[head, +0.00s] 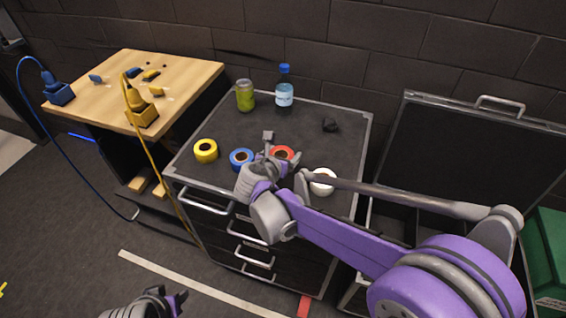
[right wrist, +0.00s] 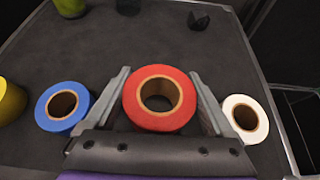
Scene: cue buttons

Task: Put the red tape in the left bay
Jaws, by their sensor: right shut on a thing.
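The red tape (head: 283,153) lies on the dark top of the drawer cabinet, partly hidden by my right gripper. In the right wrist view the red tape (right wrist: 159,98) sits between the two fingers of my right gripper (right wrist: 160,105), which is shut on it. My right gripper (head: 280,155) is low over the cabinet top (head: 215,122). My left gripper (head: 168,300) is at the bottom edge of the head view, away from the cabinet; its jaws are not clear. An open case (head: 383,215) with bays stands right of the cabinet, largely hidden by my right arm.
Blue tape (head: 241,158) and white tape (head: 322,181) lie close on either side of the red tape. Yellow tape (head: 205,150) is farther left. A jar (head: 245,95), a bottle (head: 284,90) and a dark lump (head: 330,125) stand behind. A wooden table (head: 120,85) is left.

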